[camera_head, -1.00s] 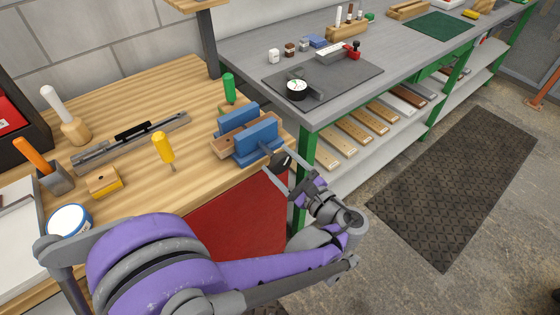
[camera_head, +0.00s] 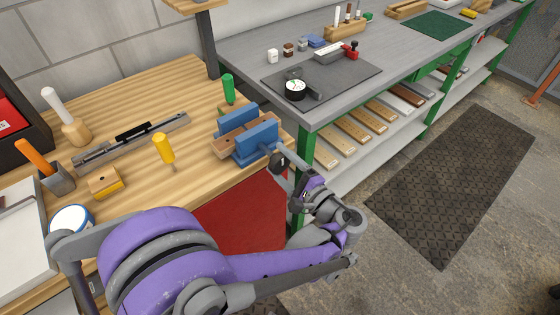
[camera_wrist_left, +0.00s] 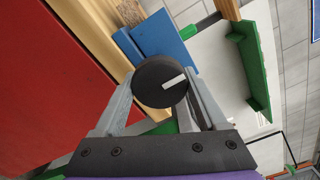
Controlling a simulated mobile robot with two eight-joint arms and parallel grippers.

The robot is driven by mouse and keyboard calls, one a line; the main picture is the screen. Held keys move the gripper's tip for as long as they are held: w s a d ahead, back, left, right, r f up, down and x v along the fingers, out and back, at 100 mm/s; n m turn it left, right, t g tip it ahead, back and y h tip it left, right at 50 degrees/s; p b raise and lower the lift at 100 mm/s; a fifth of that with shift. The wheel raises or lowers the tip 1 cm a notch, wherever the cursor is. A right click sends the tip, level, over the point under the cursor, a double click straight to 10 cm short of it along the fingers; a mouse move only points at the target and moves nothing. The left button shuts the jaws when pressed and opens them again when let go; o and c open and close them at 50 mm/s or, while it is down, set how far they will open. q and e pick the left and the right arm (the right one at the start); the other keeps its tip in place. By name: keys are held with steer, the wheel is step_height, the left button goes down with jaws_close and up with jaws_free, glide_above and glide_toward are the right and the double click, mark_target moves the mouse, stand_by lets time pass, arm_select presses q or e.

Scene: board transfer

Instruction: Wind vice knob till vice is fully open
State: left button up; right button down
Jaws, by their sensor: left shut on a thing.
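The vice (camera_head: 256,141) has blue jaws with wood-coloured parts between them and sits at the right front corner of the wooden bench. Its front jaw also shows in the left wrist view (camera_wrist_left: 165,42). The vice knob (camera_wrist_left: 160,82) is a round black disc with a white mark, facing the wrist camera. My left gripper (camera_head: 284,163) is at the knob, just off the bench edge. In the left wrist view its fingers lie on both sides of the knob, shut on it. A gap shows between the vice jaws. My right gripper is not in view.
A green-handled tool (camera_head: 229,89) stands behind the vice and a yellow-handled screwdriver (camera_head: 164,149) to its left. A grey bench (camera_head: 240,50) with a dial gauge (camera_head: 296,90) is at the right. A red panel (camera_head: 250,214) lies below the bench edge.

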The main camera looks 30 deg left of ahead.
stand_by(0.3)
arm_select(q)
steer(key=o, duration=1.3)
steer(key=v, duration=1)
steer(key=shift+s+d+f, duration=0.1)
steer(key=shift+s+d, duration=0.05)
steer(key=shift+d, duration=0.2)
